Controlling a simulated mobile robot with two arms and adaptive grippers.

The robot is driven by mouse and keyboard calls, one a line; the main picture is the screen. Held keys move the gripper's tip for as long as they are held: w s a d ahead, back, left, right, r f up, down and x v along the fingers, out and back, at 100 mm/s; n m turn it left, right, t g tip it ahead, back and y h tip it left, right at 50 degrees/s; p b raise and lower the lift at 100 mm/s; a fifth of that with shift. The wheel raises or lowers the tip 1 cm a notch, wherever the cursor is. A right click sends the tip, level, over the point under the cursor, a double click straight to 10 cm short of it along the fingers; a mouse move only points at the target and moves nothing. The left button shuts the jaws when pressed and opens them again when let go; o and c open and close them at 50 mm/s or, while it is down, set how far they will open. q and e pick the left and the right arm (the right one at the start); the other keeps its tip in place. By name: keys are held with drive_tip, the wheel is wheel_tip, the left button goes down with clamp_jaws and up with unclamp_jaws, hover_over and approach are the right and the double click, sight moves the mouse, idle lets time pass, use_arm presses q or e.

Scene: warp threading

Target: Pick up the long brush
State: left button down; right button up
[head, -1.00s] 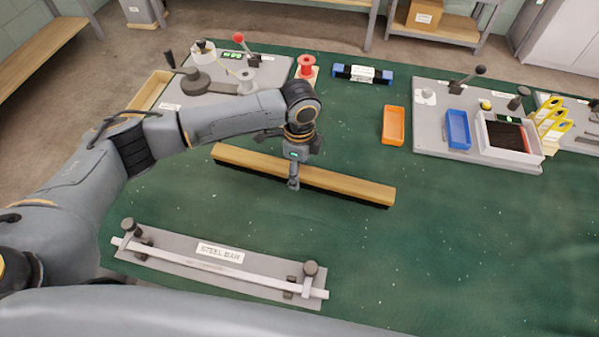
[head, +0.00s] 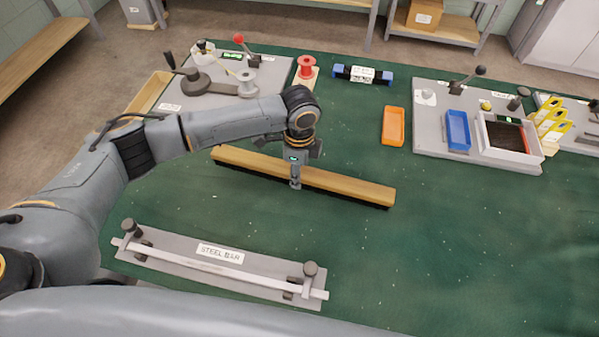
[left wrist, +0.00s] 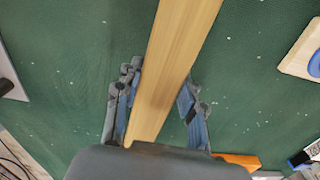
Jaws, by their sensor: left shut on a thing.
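The long brush (head: 345,186) has a long wooden back with dark bristles under it. It lies slantwise across the middle of the green table in the head view. My left gripper (head: 295,185) is over its middle, pointing down, with its fingers on the two sides of the wood. In the left wrist view the wooden back (left wrist: 172,65) runs between the fingers of the left gripper (left wrist: 160,108), which is shut on it. The brush appears to be still at table level. The right gripper is not in view.
A steel bar plate (head: 221,254) with knobs lies at the front left. An orange tray (head: 393,126), a blue tray (head: 458,130) and a grey board (head: 430,143) are at the right. A red spool (head: 305,67) stands behind. The table right of the brush is clear.

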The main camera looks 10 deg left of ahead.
use_arm(q)
drive_tip(key=shift+w+r, duration=0.1)
drive_tip(key=shift+r, duration=0.45)
drive_tip(key=s+a+r+b, duration=0.2)
drive_tip(key=s+a+r, duration=0.3)
drive_tip(key=s+r, duration=0.7)
drive_tip(key=shift+s, duration=0.55)
